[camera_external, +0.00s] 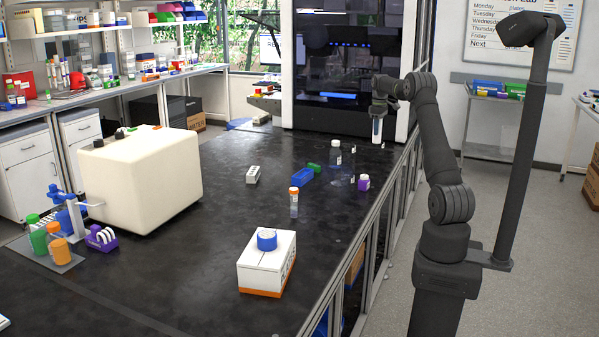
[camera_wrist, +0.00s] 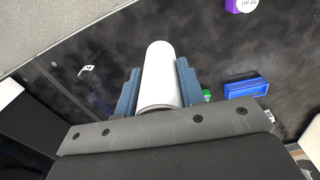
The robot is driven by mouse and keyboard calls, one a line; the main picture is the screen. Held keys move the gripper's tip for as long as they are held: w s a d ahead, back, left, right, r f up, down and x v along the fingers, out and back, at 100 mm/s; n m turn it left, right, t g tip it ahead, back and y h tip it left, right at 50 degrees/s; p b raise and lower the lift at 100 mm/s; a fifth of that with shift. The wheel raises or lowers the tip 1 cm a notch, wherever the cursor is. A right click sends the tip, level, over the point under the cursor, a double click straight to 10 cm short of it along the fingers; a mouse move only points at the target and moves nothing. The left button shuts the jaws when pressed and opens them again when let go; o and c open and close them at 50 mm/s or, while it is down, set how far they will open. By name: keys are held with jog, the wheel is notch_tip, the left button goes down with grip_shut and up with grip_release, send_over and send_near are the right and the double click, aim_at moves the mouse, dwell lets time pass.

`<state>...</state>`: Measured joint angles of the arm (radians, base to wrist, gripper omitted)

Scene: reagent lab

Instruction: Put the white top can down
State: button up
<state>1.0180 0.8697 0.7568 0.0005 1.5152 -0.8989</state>
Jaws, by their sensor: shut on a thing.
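A plain white cylinder, which I take to be the white top can (camera_wrist: 160,75), sits between the two blue-grey fingers of my gripper (camera_wrist: 158,82) in the wrist view. The fingers press on its two sides. In the external view my gripper (camera_external: 377,122) points down above the far right part of the black table (camera_external: 215,245), near its right edge.
A white box (camera_external: 267,265) stands in front. The table's middle is mostly clear.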

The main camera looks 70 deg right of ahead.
jog(key=s+d+f, duration=0.2)
jog(key=s+f, duration=0.1)
jog(key=f, duration=0.2)
jog(key=shift+w+a+f, duration=0.25)
jog(key=shift+w+f, duration=1.6)
jog(key=shift+w, duration=0.1)
jog(key=shift+w+a+f, duration=0.25)
jog(key=shift+w+f, duration=1.6)
jog(key=shift+w, duration=0.05)
jog(key=shift+w+a+f, duration=0.25)
jog(key=shift+w+f, duration=1.6)
jog(key=shift+w, duration=0.1)
jog(key=shift+f, duration=0.1)
jog(key=o, duration=1.1)
jog(key=shift+c, duration=0.2)
notch_tip(320, 180, up, 12)
